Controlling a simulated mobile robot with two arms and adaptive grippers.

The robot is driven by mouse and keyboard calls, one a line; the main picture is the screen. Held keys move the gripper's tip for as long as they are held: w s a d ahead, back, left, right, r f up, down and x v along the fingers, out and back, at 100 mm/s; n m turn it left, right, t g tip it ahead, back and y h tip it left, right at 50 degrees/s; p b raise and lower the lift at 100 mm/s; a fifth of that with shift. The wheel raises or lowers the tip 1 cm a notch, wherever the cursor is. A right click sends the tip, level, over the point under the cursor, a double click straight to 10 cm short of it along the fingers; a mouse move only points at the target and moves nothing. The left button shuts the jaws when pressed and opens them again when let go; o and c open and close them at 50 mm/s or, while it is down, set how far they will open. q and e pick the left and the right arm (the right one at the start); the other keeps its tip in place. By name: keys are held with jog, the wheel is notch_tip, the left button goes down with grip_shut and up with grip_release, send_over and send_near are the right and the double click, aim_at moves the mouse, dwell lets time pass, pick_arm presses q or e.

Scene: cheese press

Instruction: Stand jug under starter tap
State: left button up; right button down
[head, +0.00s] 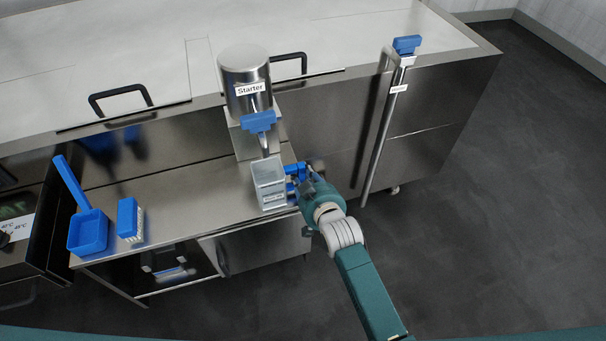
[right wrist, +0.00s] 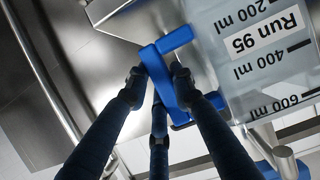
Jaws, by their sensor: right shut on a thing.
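The jug (head: 268,184) is clear, with a blue handle at its right side. In the right wrist view the jug (right wrist: 250,75) shows upside down, with a "Run 95" label and ml marks. My right gripper (head: 297,175) is shut on the handle (right wrist: 168,75). The steel starter tank (head: 246,88) carries the "Starter" label; its tap has a blue lever (head: 258,121) and a steel spout (head: 264,144). In the head view the spout's end is just above the jug's open top. I cannot tell if the jug's base touches the bench. My left gripper is out of view.
The steel bench (head: 190,205) has free room left of the jug. A blue scoop (head: 88,228) and a blue brush (head: 128,218) lie at its left end. A steel pipe with a blue-handled valve (head: 406,45) stands to the right.

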jog(key=shift+r, duration=0.1)
jog(key=c, duration=1.5)
grip_release()
jog(key=v, duration=1.2)
